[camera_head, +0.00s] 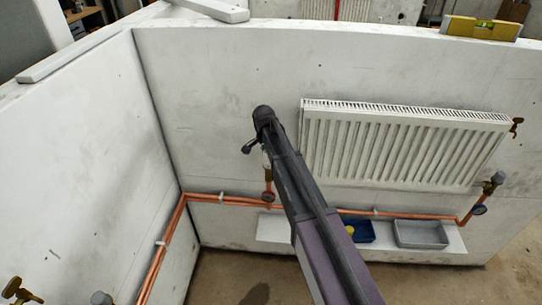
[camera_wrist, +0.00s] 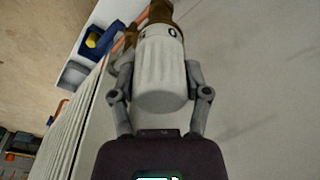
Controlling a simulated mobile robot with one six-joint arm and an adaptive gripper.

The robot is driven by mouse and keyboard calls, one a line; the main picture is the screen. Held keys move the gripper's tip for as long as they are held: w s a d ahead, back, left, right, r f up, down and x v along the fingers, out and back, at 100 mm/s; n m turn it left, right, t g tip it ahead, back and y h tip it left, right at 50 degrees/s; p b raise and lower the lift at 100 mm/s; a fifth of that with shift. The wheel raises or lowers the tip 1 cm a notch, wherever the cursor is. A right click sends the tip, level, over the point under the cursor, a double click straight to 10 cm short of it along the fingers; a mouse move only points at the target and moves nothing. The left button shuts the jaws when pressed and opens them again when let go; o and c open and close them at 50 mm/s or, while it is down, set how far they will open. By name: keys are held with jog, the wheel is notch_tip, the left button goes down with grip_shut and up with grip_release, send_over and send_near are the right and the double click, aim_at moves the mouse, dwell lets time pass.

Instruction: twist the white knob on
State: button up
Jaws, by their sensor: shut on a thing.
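The white knob (camera_wrist: 160,80) is a ribbed cylinder with dark markings near its far end. My gripper (camera_wrist: 158,86) is shut on it, one finger on each side. The knob's far end is at a brass valve (camera_wrist: 161,12), in line with it; I cannot tell whether it is threaded on. In the head view my arm covers most of this spot, left of the white radiator (camera_head: 400,145). A little of the white knob (camera_head: 266,158) shows beside the arm, above a copper pipe end (camera_head: 268,190).
Copper pipes (camera_head: 225,200) run low along the wall. A shelf (camera_head: 272,231) below holds a blue bin (camera_head: 361,231) and a grey tray (camera_head: 421,234). A valve with a grey cap (camera_head: 497,178) stands at the radiator's right. A yellow level (camera_head: 481,28) lies on the wall top.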

jog(key=m, duration=0.5)
jog(key=shift+w+m+g, duration=0.15)
jog(key=shift+m+g, duration=0.15)
jog(key=shift+m, duration=0.1)
jog(key=o, duration=1.3)
jog(key=shift+r, duration=0.15)
jog(key=shift+r+p, duration=3.85)
jog(key=shift+p, duration=0.15)
